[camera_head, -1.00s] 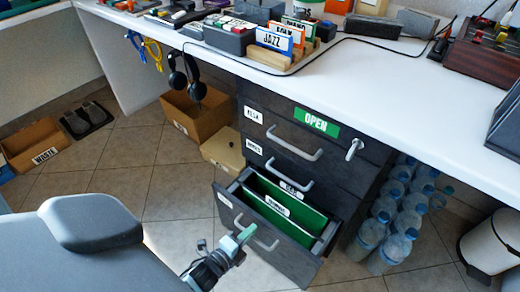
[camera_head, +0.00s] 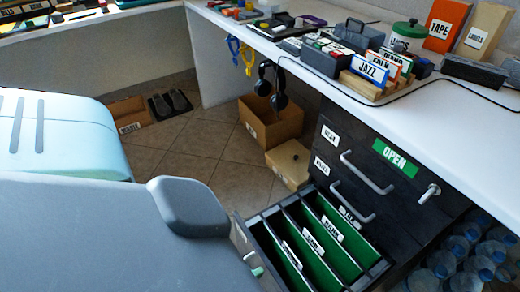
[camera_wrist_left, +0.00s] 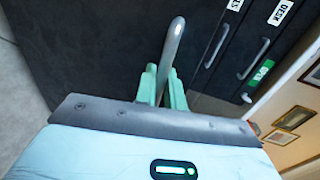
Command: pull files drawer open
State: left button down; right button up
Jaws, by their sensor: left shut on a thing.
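The files drawer (camera_head: 241,233) is the bottom drawer of the dark cabinet (camera_head: 345,125). It stands well open in the head view, with labelled green dividers (camera_head: 312,243) inside. In the left wrist view, the gripper's green fingers (camera_wrist_left: 163,88) are shut on the curved metal drawer handle (camera_wrist_left: 174,50). My right gripper is not in view.
Two upper drawers with bar handles (camera_head: 366,175) are closed. The desk above holds a file rack.

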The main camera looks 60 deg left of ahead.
pick_arm(q)
jog(key=shift+s, duration=0.4)
jog(key=c, duration=1.6)
grip_release()
jog(key=shift+c, duration=0.2)
jog(key=shift+s, duration=0.15)
